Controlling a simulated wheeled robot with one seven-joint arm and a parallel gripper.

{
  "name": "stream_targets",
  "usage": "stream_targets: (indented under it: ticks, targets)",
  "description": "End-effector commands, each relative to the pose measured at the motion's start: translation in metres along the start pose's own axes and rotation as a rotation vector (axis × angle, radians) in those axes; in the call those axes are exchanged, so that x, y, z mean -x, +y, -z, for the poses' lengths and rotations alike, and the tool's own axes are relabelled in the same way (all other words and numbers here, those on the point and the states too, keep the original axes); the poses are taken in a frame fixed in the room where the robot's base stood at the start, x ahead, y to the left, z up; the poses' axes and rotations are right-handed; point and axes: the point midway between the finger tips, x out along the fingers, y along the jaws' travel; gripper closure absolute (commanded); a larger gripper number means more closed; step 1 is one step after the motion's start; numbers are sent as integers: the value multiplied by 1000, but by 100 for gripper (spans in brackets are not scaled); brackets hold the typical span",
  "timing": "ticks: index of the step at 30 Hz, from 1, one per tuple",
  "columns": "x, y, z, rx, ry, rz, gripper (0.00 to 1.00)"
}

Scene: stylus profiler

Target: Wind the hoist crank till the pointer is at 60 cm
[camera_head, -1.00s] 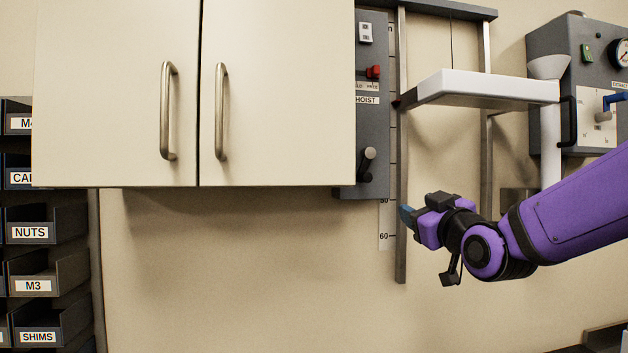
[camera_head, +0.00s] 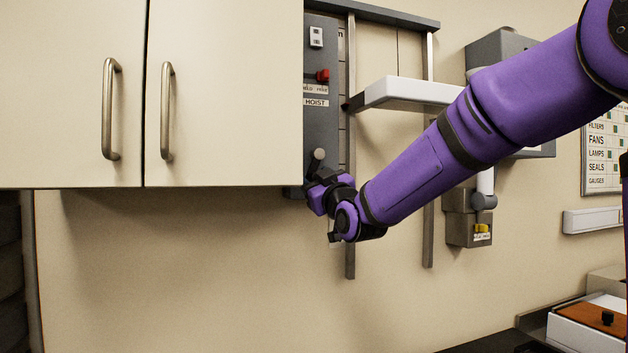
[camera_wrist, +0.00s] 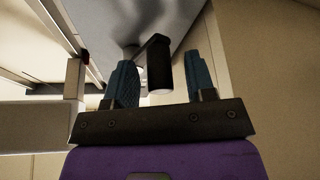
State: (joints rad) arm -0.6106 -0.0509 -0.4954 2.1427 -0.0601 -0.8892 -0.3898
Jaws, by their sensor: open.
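The grey hoist panel (camera_head: 320,130) is on the wall beside the cabinet. In the wrist view the black handle (camera_wrist: 159,66) lies between the two open blue fingers of my gripper (camera_wrist: 161,62), with visible gaps on both sides. The white hoist platform (camera_head: 385,92) is high on its rails, with a dark pointer-like tip (camera_head: 346,106) at its left edge.
The cream cabinet (camera_head: 225,90) ends close to the panel's left side. A red switch (camera_head: 322,75) is above the crank. My arm crosses in front of the rails and platform. The wall (camera_head: 190,260) below the cabinet is clear.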

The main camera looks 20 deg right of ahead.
Motion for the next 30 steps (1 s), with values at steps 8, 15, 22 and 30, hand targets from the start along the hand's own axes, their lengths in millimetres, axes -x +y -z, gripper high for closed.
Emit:
stream_targets:
  ticks: [8, 15, 22, 30]
  targets:
    - [-11, 0, 0, -1, 0, 0, 50]
    - [-10, 0, 0, -1, 0, 0, 66]
    - [-10, 0, 0, -1, 0, 0, 100]
    - [-13, -5, 5, -115, 0, -48, 100]
